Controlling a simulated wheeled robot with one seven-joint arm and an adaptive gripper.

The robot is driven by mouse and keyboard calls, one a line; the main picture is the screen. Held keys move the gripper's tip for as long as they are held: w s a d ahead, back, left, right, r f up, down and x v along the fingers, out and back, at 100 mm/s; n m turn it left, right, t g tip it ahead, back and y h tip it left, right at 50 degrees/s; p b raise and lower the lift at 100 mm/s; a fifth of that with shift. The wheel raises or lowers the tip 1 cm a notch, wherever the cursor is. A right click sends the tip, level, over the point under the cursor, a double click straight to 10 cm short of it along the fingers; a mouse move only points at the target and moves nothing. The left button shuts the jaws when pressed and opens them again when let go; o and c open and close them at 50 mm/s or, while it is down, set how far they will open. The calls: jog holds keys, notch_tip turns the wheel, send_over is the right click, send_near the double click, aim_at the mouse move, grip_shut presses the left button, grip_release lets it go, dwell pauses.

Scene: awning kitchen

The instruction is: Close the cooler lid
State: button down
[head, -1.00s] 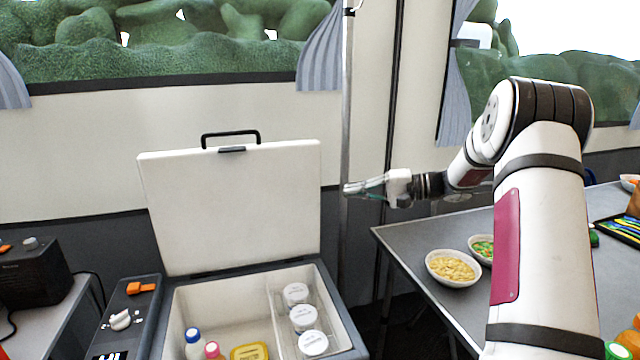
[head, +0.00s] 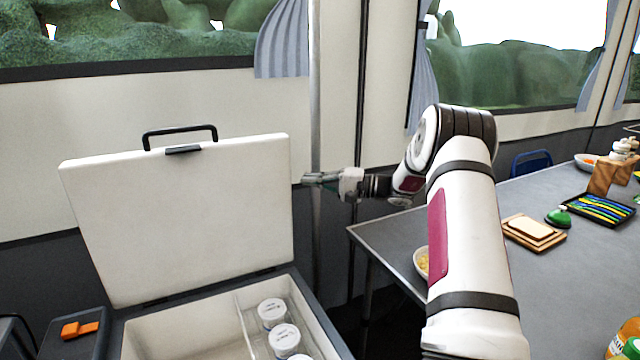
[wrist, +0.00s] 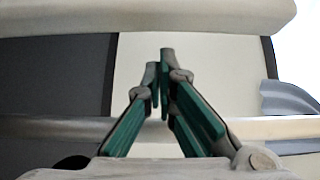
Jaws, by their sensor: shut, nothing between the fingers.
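The cooler (head: 190,318) stands at the lower left in the head view, with its white lid (head: 190,225) raised upright and a black handle (head: 180,131) on the lid's top edge. My gripper (head: 306,180) is shut and empty, just right of the lid's upper right edge. I cannot tell from the head view whether it touches the lid. In the wrist view the shut fingers (wrist: 162,60) point toward a pale wall, and a pale edge, probably the lid (wrist: 150,15), spans the top.
White-lidded tubs (head: 284,338) stand in the cooler's right compartment. A grey table (head: 480,225) at the right holds a bowl (head: 421,262), bread on a board (head: 533,232) and a black tray (head: 598,210). A metal pole (head: 316,90) rises behind my gripper.

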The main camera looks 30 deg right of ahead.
jog(key=shift+x, duration=2.55)
jog(key=shift+s+b, duration=0.15)
jog(key=shift+b, duration=0.2)
